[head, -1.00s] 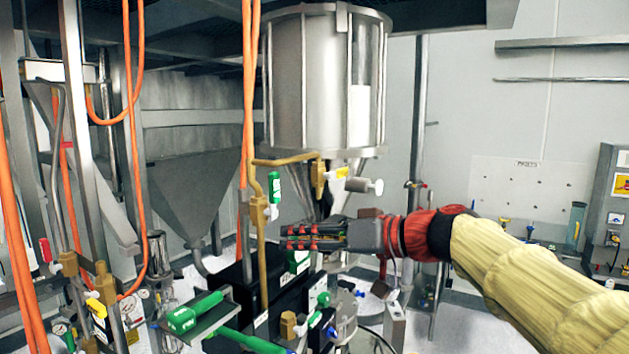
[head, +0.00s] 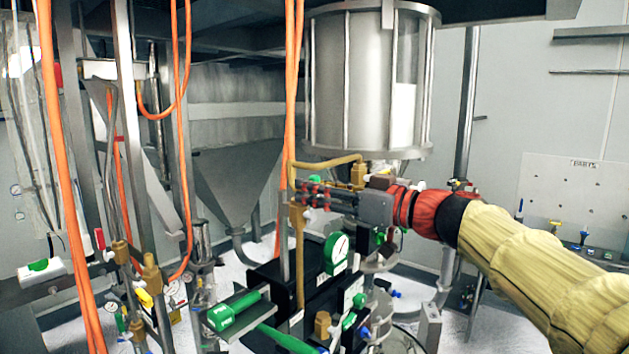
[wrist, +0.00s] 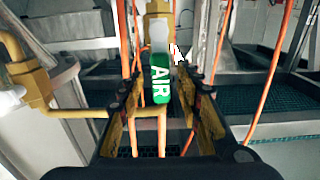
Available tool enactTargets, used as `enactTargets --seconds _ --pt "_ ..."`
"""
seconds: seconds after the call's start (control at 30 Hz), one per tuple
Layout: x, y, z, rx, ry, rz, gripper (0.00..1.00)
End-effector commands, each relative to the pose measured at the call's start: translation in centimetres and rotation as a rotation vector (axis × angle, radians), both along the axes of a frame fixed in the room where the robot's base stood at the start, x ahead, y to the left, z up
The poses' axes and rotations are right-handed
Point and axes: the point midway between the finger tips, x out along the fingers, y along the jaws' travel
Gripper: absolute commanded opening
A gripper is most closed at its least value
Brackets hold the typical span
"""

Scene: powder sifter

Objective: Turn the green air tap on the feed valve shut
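The green air tap (wrist: 160,80), a long handle marked AIR in white, hangs from a brass valve body (wrist: 158,8) in the wrist view. My gripper (wrist: 163,98) is open, one finger to each side of the handle, with a visible gap at both sides. Whether the handle lies fully between the fingers in depth I cannot tell. In the head view my gripper (head: 312,190) covers most of the tap. Only a small green piece of the tap (head: 315,180) shows above the fingers, beside the brass pipework.
A bent brass pipe and fitting (wrist: 33,84) lie close to the left of my gripper. Orange hoses (head: 290,85) hang just behind it. The steel hopper (head: 368,80) stands above.

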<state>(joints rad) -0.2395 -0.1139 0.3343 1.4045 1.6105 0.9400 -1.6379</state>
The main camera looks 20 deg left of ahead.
Motion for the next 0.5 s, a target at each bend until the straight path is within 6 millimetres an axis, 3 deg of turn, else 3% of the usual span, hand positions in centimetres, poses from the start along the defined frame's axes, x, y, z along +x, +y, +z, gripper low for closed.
enactTargets --seconds 0.37,0.5 --pt "0.27 0.69 -0.04 0.000 0.000 0.000 0.35" --pt "0.28 0.67 -0.04 0.000 0.000 0.000 0.27"
